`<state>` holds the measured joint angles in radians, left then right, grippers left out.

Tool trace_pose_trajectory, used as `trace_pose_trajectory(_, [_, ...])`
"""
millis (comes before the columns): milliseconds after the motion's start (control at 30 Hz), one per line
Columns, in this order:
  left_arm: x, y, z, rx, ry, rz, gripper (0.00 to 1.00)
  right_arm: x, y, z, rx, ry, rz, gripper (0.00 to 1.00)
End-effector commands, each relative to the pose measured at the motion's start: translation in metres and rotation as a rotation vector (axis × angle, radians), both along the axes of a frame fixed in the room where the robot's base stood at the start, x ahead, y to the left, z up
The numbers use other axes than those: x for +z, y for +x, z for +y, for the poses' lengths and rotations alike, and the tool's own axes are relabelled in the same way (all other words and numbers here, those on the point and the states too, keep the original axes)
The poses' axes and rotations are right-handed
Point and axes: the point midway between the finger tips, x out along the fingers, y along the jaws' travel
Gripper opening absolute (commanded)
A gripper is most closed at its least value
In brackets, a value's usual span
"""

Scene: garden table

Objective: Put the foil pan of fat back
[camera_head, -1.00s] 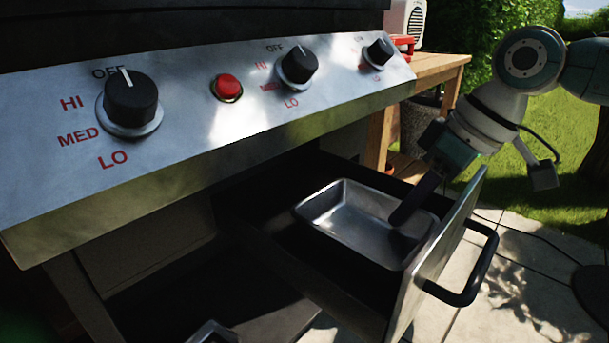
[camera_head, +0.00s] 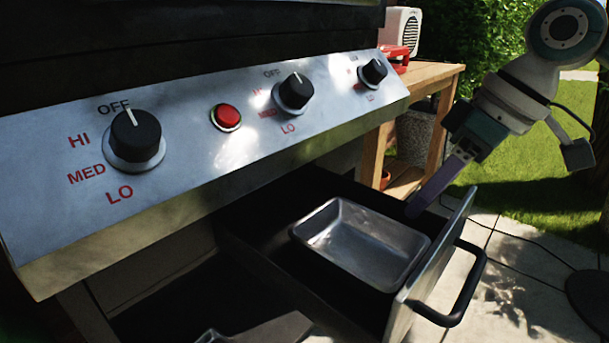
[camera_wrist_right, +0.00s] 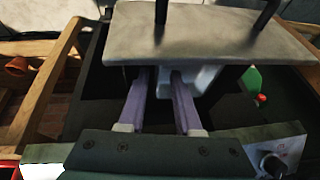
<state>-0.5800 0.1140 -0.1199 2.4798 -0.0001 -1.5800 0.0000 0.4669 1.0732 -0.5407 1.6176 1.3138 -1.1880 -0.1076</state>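The foil pan (camera_head: 362,246), a shallow silver rectangular tray, sits in the open black drawer (camera_head: 268,205) under the grill's control panel. Its inside looks bare; I see no fat in it. My right gripper (camera_head: 414,212) is above the drawer, by the pan's far right corner and near the drawer front (camera_head: 436,250). Its purple fingers look apart from the pan. In the right wrist view the fingers (camera_wrist_right: 160,75) have a gap between them with nothing held. A pale part of the pan (camera_wrist_right: 205,82) shows beyond them, partly hidden.
The drawer's black handle (camera_head: 468,290) sticks out at the right. The control panel (camera_head: 240,150) overhangs the drawer's left part. A wooden side table (camera_head: 432,75) stands behind.

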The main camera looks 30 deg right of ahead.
Motion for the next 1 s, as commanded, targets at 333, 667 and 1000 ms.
trace_pose_trajectory(333, [0.023,0.000,0.000,0.000,0.000,0.000,0.50,0.051,-0.017,-0.015,-0.001,0.000,0.002,0.33])
trace_pose_trajectory(667, [0.023,0.000,0.002,-0.004,0.007,-0.001,0.50,0.052,-0.018,-0.015,0.000,0.001,0.001,0.33])
trace_pose_trajectory(1000, [0.064,0.000,0.002,-0.006,0.009,0.000,0.50,0.056,-0.039,0.024,0.105,-0.023,0.035,0.33])
